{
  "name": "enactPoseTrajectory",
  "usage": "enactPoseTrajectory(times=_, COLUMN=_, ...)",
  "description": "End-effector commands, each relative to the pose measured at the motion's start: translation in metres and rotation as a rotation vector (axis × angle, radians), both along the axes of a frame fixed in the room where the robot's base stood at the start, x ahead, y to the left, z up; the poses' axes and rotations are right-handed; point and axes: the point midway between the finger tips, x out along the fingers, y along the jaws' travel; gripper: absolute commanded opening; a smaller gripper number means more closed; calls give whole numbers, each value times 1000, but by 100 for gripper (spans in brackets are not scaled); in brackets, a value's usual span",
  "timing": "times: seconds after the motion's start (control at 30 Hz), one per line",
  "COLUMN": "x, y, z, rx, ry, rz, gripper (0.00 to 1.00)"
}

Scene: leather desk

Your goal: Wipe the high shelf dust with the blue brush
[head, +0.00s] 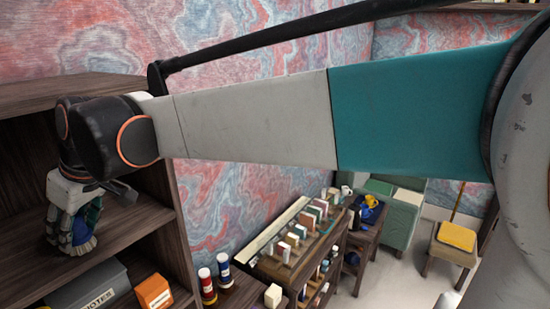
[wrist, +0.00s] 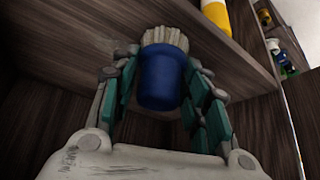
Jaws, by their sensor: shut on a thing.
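My gripper (head: 72,212) is inside an upper compartment of the dark wooden shelf unit (head: 185,262) at the left of the head view. In the wrist view my gripper (wrist: 163,62) is shut on the blue brush (wrist: 161,80), its green fingers on both sides of the body. Pale bristles (wrist: 165,38) point away from the palm, toward a shelf board (wrist: 232,62). In the head view the brush (head: 92,215) is mostly hidden by the fingers, with its bristles low, near the board (head: 140,222). I cannot tell if they touch it. I cannot clearly make out dust.
A grey box marked NOTES (head: 90,290) and an orange box (head: 153,292) sit on the board below. Red and blue bottles (head: 207,286) stand right of the unit. A yellow item (wrist: 216,16) shows in the wrist view. The unit's side panel and boards closely surround my gripper.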

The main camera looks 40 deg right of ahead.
Motion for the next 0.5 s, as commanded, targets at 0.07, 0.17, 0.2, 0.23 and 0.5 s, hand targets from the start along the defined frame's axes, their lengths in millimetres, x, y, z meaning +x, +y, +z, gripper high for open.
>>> enactPoseTrajectory(times=0.07, x=9, y=1, z=0, rx=0, ry=-1, rz=-4, gripper=7)
enactPoseTrajectory(times=0.17, x=17, y=3, z=1, rx=0, ry=-1, rz=-4, gripper=7)
enactPoseTrajectory(times=0.2, x=20, y=3, z=2, rx=0, ry=-1, rz=-4, gripper=7)
enactPoseTrajectory(times=0.23, x=23, y=4, z=2, rx=0, ry=-1, rz=-4, gripper=7)
enactPoseTrajectory(times=0.5, x=31, y=7, z=2, rx=1, ry=-2, rz=-4, gripper=7)
